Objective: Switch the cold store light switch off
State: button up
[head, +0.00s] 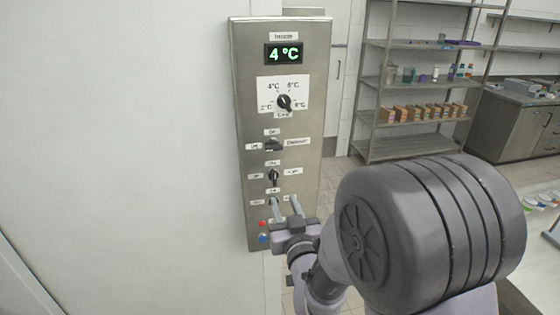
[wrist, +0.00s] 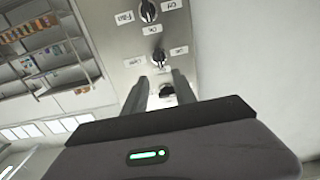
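The steel control panel (head: 244,90) is mounted on the white wall. Below its dial is a column of dark switches: an upper one (head: 273,145), a middle one (head: 274,176) and a low one (head: 273,202). The labels are too small to tell for certain which is the light switch. My gripper (head: 284,204) is open at the low part of the panel, its fingers pointing at it. In the wrist view my gripper (wrist: 158,78) has its fingers apart, with a dark switch (wrist: 167,91) showing between them, partly hidden. Contact cannot be told. Another switch (wrist: 158,57) shows just past the tips.
The panel's green display (head: 284,54) reads 4 °C, above a temperature dial (head: 284,102). A red button (head: 262,223) and a blue button (head: 263,239) sit near the panel's bottom. Metal shelves (head: 400,122) and a steel counter (head: 508,128) stand at the back right.

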aim_at(275, 179)
jog(key=x, duration=1.1)
jog(key=shift+w+f+p, duration=0.1)
jog(key=shift+f+p, duration=0.1)
jog(key=shift+p, duration=0.15)
grip_shut()
